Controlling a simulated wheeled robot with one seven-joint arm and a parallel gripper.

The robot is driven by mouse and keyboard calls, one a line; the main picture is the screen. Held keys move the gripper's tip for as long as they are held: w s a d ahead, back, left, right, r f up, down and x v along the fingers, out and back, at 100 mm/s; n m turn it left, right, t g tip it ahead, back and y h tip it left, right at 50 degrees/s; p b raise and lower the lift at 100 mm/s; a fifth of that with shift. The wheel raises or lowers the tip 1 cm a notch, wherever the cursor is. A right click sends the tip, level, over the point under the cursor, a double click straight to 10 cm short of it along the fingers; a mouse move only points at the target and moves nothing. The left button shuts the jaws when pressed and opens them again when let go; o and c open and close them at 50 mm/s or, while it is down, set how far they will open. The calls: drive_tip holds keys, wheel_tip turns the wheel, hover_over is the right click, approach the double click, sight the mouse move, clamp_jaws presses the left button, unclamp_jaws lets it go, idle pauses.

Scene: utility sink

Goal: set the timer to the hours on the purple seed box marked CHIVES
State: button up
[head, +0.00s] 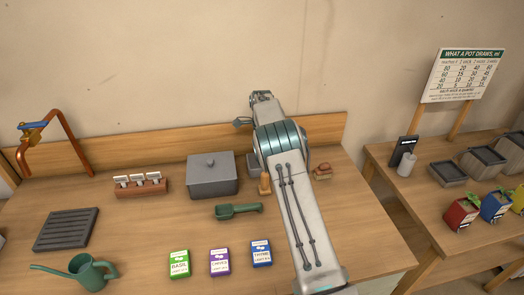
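The purple seed box (219,262) stands near the front of the wooden bench, between a green box (179,264) and a blue box (261,253). Its label appears to read CHIVES; the small line below is too small to read. My arm reaches from the front edge over the bench to the backboard. My gripper (262,96) is at its far end, high near the wall, well away from the seed boxes. Its fingers are too small to show whether they are open. I cannot make out a timer; a dark grey object (253,162) is partly hidden behind my arm.
A grey lidded box (212,176), a green scoop (238,211), a rack of white tags (141,186), a slatted tray (67,230) and a watering can (82,272) share the bench. The right table holds dark trays (447,173) and several potted plants (461,214).

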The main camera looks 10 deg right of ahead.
idle(0.5)
drive_tip(key=o, duration=1)
drive_tip(key=shift+a, duration=0.1)
wheel_tip(320, 180, up, 14)
